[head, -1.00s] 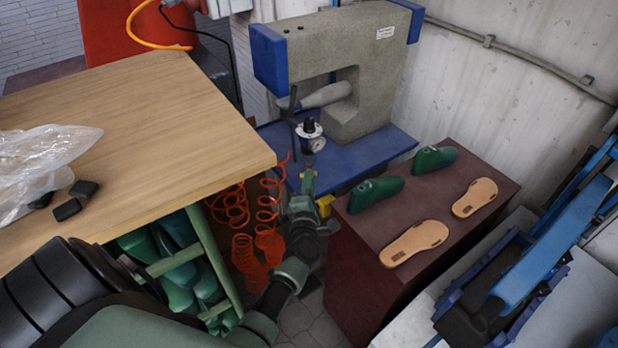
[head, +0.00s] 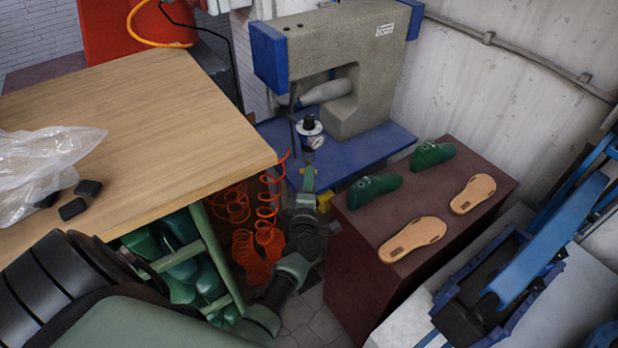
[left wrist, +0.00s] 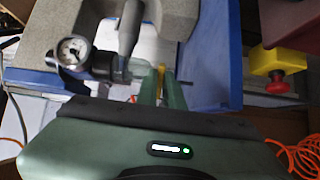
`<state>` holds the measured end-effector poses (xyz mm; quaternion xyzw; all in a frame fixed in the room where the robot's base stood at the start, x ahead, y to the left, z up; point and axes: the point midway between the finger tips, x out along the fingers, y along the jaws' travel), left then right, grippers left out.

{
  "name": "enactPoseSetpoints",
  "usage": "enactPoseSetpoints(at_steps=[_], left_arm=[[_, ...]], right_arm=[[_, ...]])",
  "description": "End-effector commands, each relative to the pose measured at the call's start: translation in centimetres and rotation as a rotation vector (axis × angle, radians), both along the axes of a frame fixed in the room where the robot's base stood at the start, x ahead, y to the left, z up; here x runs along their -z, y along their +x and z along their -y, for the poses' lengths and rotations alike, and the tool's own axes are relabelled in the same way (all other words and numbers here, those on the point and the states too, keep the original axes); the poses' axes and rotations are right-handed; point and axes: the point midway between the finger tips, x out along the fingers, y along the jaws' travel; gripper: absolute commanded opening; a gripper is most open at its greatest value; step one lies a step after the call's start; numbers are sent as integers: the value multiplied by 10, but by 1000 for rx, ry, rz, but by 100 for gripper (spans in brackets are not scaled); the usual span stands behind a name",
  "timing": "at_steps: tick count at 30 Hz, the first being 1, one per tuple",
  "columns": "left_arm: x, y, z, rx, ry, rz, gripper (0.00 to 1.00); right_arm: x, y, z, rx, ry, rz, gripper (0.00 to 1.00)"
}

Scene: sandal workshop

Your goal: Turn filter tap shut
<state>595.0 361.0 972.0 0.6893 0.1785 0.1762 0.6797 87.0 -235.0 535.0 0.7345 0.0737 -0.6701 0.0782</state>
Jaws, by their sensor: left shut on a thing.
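The filter unit (head: 310,134), with a black knob and a round white gauge, stands at the front of the blue press base. In the left wrist view its gauge (left wrist: 73,52) is at the upper left. The yellow tap lever (left wrist: 161,76) points towards me, right of the gauge. My left gripper (head: 308,178) reaches up to just below the filter in the head view. In the left wrist view its green fingers (left wrist: 161,90) are shut on the yellow lever, one on each side. The tap's body is partly hidden. My right gripper is not in view.
The grey press (head: 345,65) stands behind the filter. Orange coiled hoses (head: 268,225) hang left of my arm, beside the wooden table (head: 150,120). A brown box (head: 440,165) with sandal soles and green lasts is at right. A yellow box with a red button (left wrist: 279,70) is nearby.

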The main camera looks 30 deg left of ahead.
Motion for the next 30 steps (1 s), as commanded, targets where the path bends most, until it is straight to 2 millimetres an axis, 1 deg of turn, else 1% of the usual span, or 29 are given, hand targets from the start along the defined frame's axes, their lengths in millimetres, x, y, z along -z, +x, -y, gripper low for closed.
enactPoseSetpoints(at_steps=[2, 3, 5, 14, 17, 20, 27, 30], left_arm=[[2, -1, 1, 2, 2, -5, 0], [2, -1, 1, 2, 2, -5, 14], [2, -1, 1, 2, 1, -4, 30], [1, -1, 0, 1, 0, -1, 30], [1, -6, 3, 1, 0, -4, 30], [0, -18, 10, 1, 0, -4, 30], [1, -54, 30, 2, -1, -5, 30], [1, -63, 36, 2, 1, -4, 30]], right_arm=[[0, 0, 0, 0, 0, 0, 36], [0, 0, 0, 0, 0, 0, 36], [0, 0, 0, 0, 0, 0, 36], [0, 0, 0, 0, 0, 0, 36], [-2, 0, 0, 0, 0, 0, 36], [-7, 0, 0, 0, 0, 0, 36], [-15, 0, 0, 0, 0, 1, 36], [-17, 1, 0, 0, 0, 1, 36]])
